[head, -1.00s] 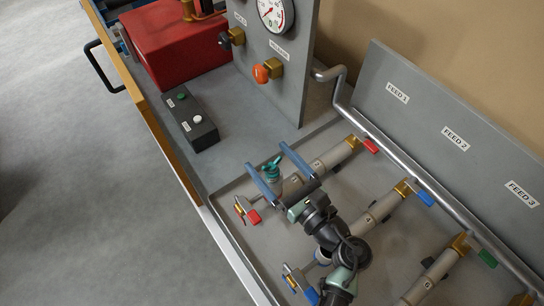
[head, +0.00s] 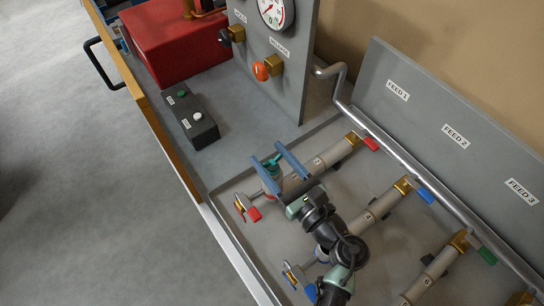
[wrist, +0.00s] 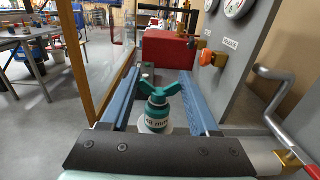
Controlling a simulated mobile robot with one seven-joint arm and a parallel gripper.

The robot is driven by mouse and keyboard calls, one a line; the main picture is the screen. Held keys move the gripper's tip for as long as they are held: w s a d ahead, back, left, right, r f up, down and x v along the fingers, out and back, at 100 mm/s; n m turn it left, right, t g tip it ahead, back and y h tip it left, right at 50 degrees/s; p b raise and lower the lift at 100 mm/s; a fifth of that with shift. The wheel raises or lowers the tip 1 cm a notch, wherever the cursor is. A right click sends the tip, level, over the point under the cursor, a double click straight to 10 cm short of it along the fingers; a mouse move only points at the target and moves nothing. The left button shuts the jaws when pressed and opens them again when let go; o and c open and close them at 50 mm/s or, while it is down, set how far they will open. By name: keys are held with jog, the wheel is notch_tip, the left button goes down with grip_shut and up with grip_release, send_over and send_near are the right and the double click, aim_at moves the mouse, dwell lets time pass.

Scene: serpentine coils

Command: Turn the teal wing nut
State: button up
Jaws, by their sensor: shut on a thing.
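The teal wing nut (head: 273,160) sits on a pale pipe fitting near the front of the grey panel. The wrist view shows its two wings (wrist: 160,92) spread to left and right, above a teal body with a white printed label. My gripper (head: 265,151) has its two long blue fingers on either side of it. In the head view the fingers hide part of the nut; the exact contact points are hard to see.
A red-handled valve (head: 248,208) lies close to the left of my gripper. Labelled pipes (head: 378,208) with red, blue and green handles run to the right. A black button box (head: 190,117), gauge panel (head: 283,75) and red box (head: 165,45) stand farther back.

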jog(key=shift+h, duration=0.3)
jog(key=m+t+h, duration=0.1)
jog(key=m+h, duration=0.1)
jog(key=h, duration=0.1)
jog(key=m+t+h, duration=0.2)
jog(key=m+h, duration=0.1)
jog(key=h, duration=0.1)
jog(key=shift+a+m+h+b, duration=0.1)
jog(key=shift+m+h+b, duration=0.2)
jog(key=shift+b, duration=0.05)
jog(key=m+h, duration=0.3)
jog(key=h, duration=0.1)
jog(key=m+g+h, duration=0.1)
jog(key=m+h, duration=0.2)
jog(key=h, duration=0.2)
jog(key=shift+w+r+b, duration=0.1)
jog(key=shift+b, duration=0.3)
jog(key=m+g+h, duration=0.5)
jog(key=h, duration=0.1)
jog(key=shift+h+b, duration=0.4)
jog(key=shift+m+g+h+b, duration=0.55)
jog(key=shift+m+g+h, duration=0.35)
jog(key=shift+m+g, duration=0.5)
jog(key=shift+m+g+h+b, duration=0.5)
jog(key=shift+m+g+h, duration=0.5)
jog(key=shift+g, duration=0.7)
jog(key=shift+r+g, duration=0.1)
jog(key=shift+g, duration=0.2)
jog(key=shift+m, duration=0.3)
